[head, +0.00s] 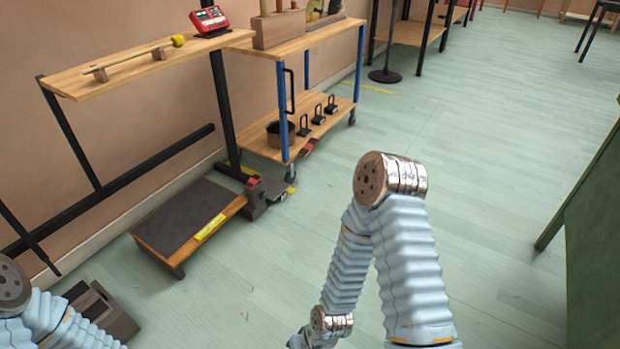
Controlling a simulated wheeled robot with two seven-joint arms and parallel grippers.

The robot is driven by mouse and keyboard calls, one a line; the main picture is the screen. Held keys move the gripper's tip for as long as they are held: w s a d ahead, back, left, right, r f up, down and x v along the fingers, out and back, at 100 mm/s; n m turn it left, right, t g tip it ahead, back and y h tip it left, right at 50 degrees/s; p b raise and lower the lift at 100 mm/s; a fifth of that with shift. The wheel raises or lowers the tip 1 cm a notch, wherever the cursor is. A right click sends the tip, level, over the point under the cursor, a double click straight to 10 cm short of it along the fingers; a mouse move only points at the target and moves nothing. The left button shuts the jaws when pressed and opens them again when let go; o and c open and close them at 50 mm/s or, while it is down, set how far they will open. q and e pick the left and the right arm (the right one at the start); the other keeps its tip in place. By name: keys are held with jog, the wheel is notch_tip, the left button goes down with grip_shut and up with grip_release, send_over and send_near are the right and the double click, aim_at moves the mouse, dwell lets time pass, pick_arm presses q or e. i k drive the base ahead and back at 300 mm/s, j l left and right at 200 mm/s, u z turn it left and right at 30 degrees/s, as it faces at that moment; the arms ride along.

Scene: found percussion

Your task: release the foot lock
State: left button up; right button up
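Low on the wheeled cart (284,113) with blue posts, a small red pedal-like part (309,147) shows by the lower shelf. Another dark block with a red part (262,193) sits on the floor near the cart's front caster (291,171). I cannot tell for sure which is the foot lock, or whether either is pressed or raised. My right arm bends up through the middle foreground, and its gripper is out of the picture. My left arm shows at the lower left corner, and no gripper fingers show there.
A low step with a dark top (187,216) stands beside the block. Above it is a wooden shelf (120,72) with a mallet (178,41) and a red device (209,20). The cart's lower shelf holds a dark pot (280,133) and padlock-shaped weights. The floor right of the cart is clear.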

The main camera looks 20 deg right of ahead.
aim_at(254, 178)
jog(key=z, duration=0.35)
jog(key=i+u, duration=0.25)
jog(key=i, duration=0.4)
jog(key=i+u, duration=0.25)
jog(key=i, duration=0.4)
jog(key=i+l+u, duration=0.25)
jog(key=i, duration=0.35)
